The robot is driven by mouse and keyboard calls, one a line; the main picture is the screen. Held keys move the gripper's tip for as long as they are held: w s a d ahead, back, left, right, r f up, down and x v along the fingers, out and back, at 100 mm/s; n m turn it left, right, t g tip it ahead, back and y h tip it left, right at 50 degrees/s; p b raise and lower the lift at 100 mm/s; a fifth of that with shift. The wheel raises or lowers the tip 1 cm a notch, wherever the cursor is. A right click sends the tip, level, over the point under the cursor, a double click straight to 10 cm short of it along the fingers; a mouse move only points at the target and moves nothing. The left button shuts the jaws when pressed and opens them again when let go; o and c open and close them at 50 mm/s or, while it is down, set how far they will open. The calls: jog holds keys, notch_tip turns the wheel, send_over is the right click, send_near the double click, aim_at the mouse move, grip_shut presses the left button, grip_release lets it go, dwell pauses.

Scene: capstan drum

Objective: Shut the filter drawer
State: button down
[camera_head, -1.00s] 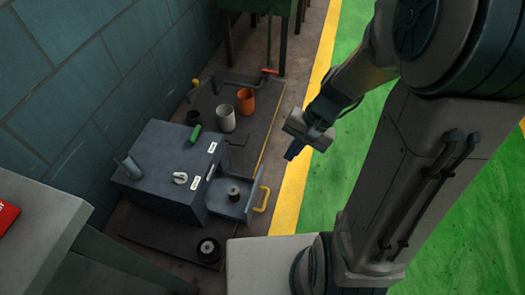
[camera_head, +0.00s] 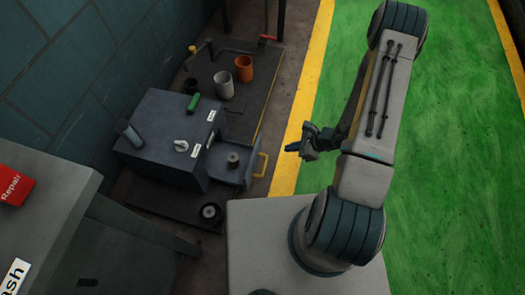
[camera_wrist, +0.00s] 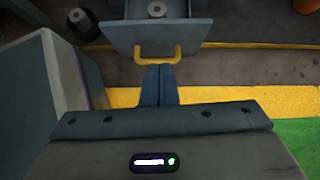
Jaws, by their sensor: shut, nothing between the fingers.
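The filter drawer (camera_head: 244,174) sticks out of the right side of a blue-grey cabinet (camera_head: 158,146), with a dark cylindrical piece (camera_head: 233,160) inside it. Its yellow handle (camera_head: 261,165) faces my arm. In the wrist view the drawer front (camera_wrist: 119,40) and its yellow handle (camera_wrist: 144,58) are ahead of the fingers. My gripper (camera_head: 289,148) is shut and empty, to the right of the handle in the head view. In the wrist view the shut fingertips (camera_wrist: 159,70) appear just below the handle; whether they touch it I cannot tell.
A white cup (camera_head: 223,84) and an orange cup (camera_head: 244,68) stand on the dark platform behind the cabinet. A black round part (camera_head: 211,213) lies in front. A grey bench (camera_head: 50,215) is at left. The green floor (camera_head: 440,150) is clear.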

jog(key=f, duration=0.2)
jog(key=b, duration=0.4)
send_near(255, 154)
jog(key=shift+m, duration=0.4)
jog(key=x, duration=0.3)
jog(key=d+f+x, duration=0.1)
jog(key=x, duration=0.1)
jog(key=shift+a+f, duration=0.1)
jog(key=shift+a, duration=0.15)
jog(key=shift+w+a, duration=0.2)
jog(key=shift+a, duration=0.35)
